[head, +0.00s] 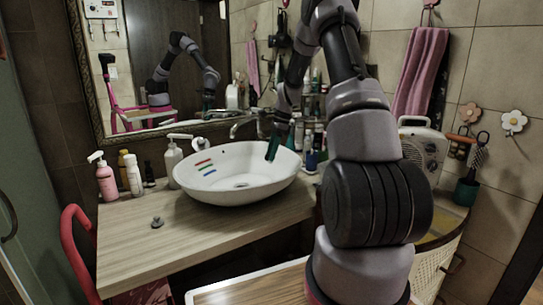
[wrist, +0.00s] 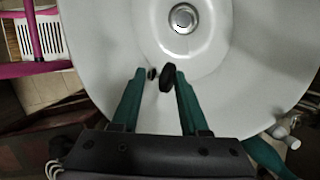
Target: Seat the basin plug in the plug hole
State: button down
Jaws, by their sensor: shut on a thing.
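The white oval basin (head: 222,190) stands on the wooden counter. Its plug hole, with a chrome ring (wrist: 183,18), shows at the top of the wrist view and faintly in the head view (head: 241,185). My gripper (wrist: 158,75) points down over the basin's inside, its green fingers a little apart. Between the fingertips is a small dark disc-like piece, seemingly the plug (wrist: 167,77), seen nearly edge-on. It is apart from the plug hole. In the head view my gripper (head: 272,153) is over the basin's right side, and the held piece cannot be made out.
A small grey knobbed piece (head: 157,222) lies on the counter (head: 125,245) in front of the basin. Pump bottles (head: 106,180) stand at left. The tap (head: 240,126) and several bottles (head: 312,140) are behind the basin. A white heater (head: 424,152) stands at right.

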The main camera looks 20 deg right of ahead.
jog(key=shift+r, duration=1.45)
jog(key=shift+r, duration=1.2)
